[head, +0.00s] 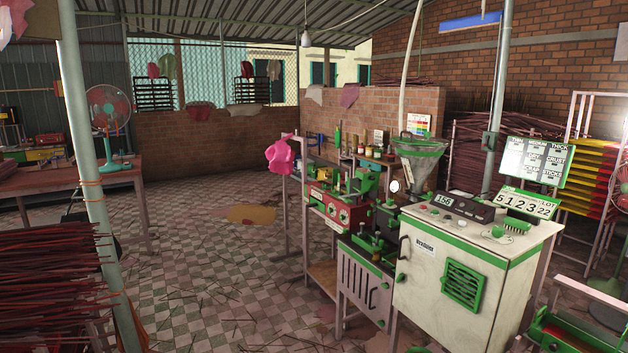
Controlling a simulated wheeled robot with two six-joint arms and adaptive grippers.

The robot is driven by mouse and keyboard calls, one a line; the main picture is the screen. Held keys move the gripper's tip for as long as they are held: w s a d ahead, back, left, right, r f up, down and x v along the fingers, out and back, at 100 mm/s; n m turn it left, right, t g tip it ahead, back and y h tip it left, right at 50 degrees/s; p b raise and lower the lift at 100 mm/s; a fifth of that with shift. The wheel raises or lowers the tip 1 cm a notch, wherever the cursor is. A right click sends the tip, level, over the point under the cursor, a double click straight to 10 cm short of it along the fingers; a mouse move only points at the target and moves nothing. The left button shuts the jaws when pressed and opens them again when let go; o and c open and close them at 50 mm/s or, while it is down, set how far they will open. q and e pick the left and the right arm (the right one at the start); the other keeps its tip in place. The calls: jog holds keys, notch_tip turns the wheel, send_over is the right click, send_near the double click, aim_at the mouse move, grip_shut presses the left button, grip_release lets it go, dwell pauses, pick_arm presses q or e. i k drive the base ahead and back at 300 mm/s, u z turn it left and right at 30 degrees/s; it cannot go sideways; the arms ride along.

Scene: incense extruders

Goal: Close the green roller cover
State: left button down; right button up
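A white incense extruder cabinet (450,270) with green trim stands right of centre, with a metal hopper (419,165) behind its top. To its left is a machine section with a red panel (338,211) and small green parts. A teal-green raised part (367,182) sits above that section. Lower, green roller-like parts (374,244) sit against the cabinet's left side. I cannot tell which green part is the roller cover, or whether it is open. Neither of my grippers is in view.
A metal post (90,170) and stacked red incense sticks (55,290) are at the left. A fan (108,108) stands on a table (60,180). Another green machine (575,335) is cut off at lower right. The checkered floor (215,270) is mostly open, with scattered sticks.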

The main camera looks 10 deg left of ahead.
aim_at(370, 181)
jog(key=u, duration=0.55)
jog(key=i, duration=2.15)
jog(key=z, duration=1.2)
jog(key=i, duration=0.7)
jog(key=z, duration=0.75)
